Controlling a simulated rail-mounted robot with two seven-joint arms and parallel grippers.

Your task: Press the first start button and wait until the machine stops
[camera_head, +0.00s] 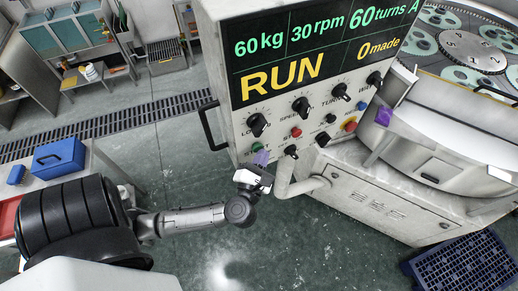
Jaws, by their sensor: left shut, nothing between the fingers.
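The machine's control cabinet (225,60) stands in the middle with a dark display (300,50). The display reads 60 kg, 30 rpm, 60 turns A, RUN and 0 made. Below it are several black knobs, a red button (296,132), a blue button (362,105) and a red button on yellow (350,126). My left gripper (261,159) is shut and empty, with its tip at the lower left of the panel, by a patch of green (257,147). The tip covers the control there, so I cannot tell whether they touch. My right gripper is out of view.
A large round plate (470,52) with green discs lies at the upper right behind a pale basin. A small purple piece (384,116) sits at the basin's edge. A blue toolbox (59,158) is at left. A dark blue crate (464,268) is at lower right.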

